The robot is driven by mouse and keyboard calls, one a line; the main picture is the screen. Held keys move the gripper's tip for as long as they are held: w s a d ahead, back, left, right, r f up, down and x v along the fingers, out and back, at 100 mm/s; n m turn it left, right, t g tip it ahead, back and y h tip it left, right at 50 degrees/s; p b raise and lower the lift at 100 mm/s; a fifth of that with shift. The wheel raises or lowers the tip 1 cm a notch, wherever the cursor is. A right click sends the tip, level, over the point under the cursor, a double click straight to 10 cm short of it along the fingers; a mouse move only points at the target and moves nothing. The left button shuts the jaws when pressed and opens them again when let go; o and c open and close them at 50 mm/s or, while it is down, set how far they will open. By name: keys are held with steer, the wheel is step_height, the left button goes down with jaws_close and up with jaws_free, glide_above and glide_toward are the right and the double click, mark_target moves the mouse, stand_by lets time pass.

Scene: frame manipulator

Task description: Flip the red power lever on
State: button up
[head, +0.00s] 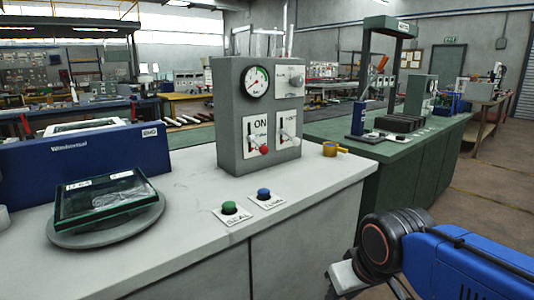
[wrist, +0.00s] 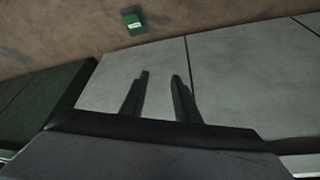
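The red-knobbed lever (head: 264,150) is on the front of a grey control box (head: 229,120) standing on the light counter, under an "ON" label, in the head view. Its knob sits at the lower end. A second lever with a pale knob (head: 295,141) is just right of it. My gripper (wrist: 159,77) shows in the wrist view with its two dark fingers apart and nothing between them. It faces grey cabinet panels, and no lever shows there. In the head view my arm is at lower right, well apart from the box; the fingertips cannot be made out.
A green button (head: 229,208) and a blue button (head: 264,193) are on the counter (head: 180,240) before the box. A glass-topped case (head: 105,198) on a round plate and a blue unit (head: 80,158) stand left. A brass-coloured piece (head: 331,149) lies right of the box.

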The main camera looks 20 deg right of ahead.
steer(key=shift+w+r, duration=0.1)
steer(key=c, duration=0.5)
steer(key=w+r+m, duration=0.1)
steer(key=w+r, duration=0.2)
steer(key=w+r+m, duration=0.1)
steer(key=w+r, duration=0.1)
steer(key=w+a+r+m+y, duration=0.1)
steer(key=w+r, duration=0.2)
steer(key=shift+w+r, duration=0.3)
steer(key=shift+w, duration=0.05)
jaws_close()
steer(key=w+d+r+m+y, duration=0.1)
steer(key=w+r+m, duration=0.2)
steer(key=w+r, duration=0.3)
steer(key=w+d+r+m+y, duration=0.2)
steer(key=w+r, duration=0.4)
steer(key=w, duration=0.9)
steer(key=w+d+r+m+y, duration=0.1)
steer(key=w+r+m, duration=0.3)
steer(key=w, duration=0.6)
step_height(320, 180, up, 2)
steer(key=shift+w+d+r+y, duration=0.25)
steer(key=shift+d+y, duration=0.15)
steer(key=shift+d, duration=0.3)
